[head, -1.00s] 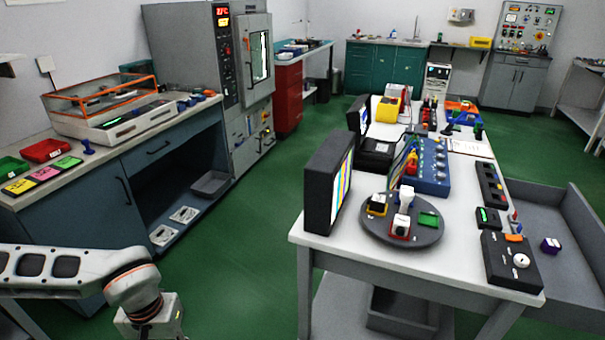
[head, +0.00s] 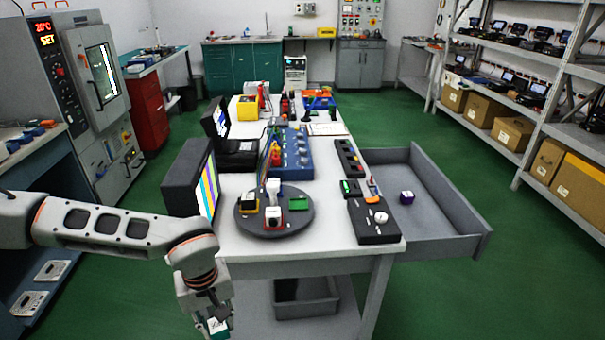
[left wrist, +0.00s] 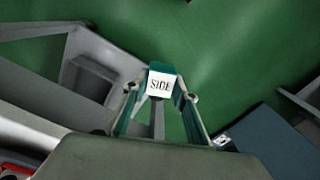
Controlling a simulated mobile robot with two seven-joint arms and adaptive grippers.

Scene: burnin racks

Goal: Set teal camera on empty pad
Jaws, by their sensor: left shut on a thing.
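My left gripper (head: 216,318) is at the lower left of the table in the head view, pointing down and shut on the teal camera (left wrist: 162,70). The camera shows a white face lettered "SIDE" between the fingers in the left wrist view; only a little teal shows in the head view. On the table, a round dark turntable (head: 296,221) carries a green pad (head: 298,203) with nothing on it, a dark camera on a yellow pad (head: 249,206), and a white camera on a red pad (head: 273,218). My right gripper is not in view.
A monitor (head: 188,180) stands at the table's left edge, left of the turntable. A black control box (head: 376,222) and a blue panel box (head: 291,155) are also on the table.

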